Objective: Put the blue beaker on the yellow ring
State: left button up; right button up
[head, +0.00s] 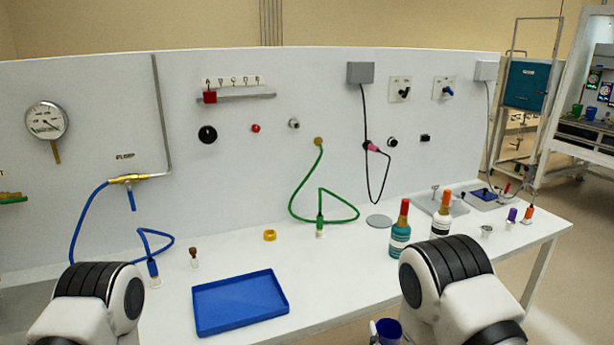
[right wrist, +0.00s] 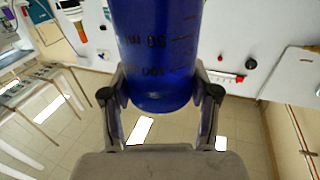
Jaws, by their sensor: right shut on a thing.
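The blue beaker (right wrist: 158,50) fills the upper middle of the right wrist view, with dark volume marks on its side. My right gripper (right wrist: 160,92) is shut on it, one finger on each side. In the head view the beaker (head: 388,331) shows at the bottom edge, partly hidden by my right arm, in front of the table. The yellow ring (head: 270,235) lies on the white table behind the blue tray, apart from the beaker, with nothing on it. My left arm shows at lower left, but its gripper is out of view.
A blue tray (head: 240,302) lies near the table's front edge. A teal bottle (head: 400,240) and a white bottle (head: 441,222) stand at right. A green hose (head: 320,205) hangs right of the ring; a small brown-topped vial (head: 194,257) stands left.

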jog(key=s, duration=0.1)
jog(key=s+r, duration=0.1)
jog(key=s, duration=0.1)
jog(key=s+r, duration=0.1)
jog(key=s, duration=0.1)
jog(key=shift+s+d, duration=0.15)
jog(key=shift+d, duration=0.05)
jog(key=shift+f, duration=0.2)
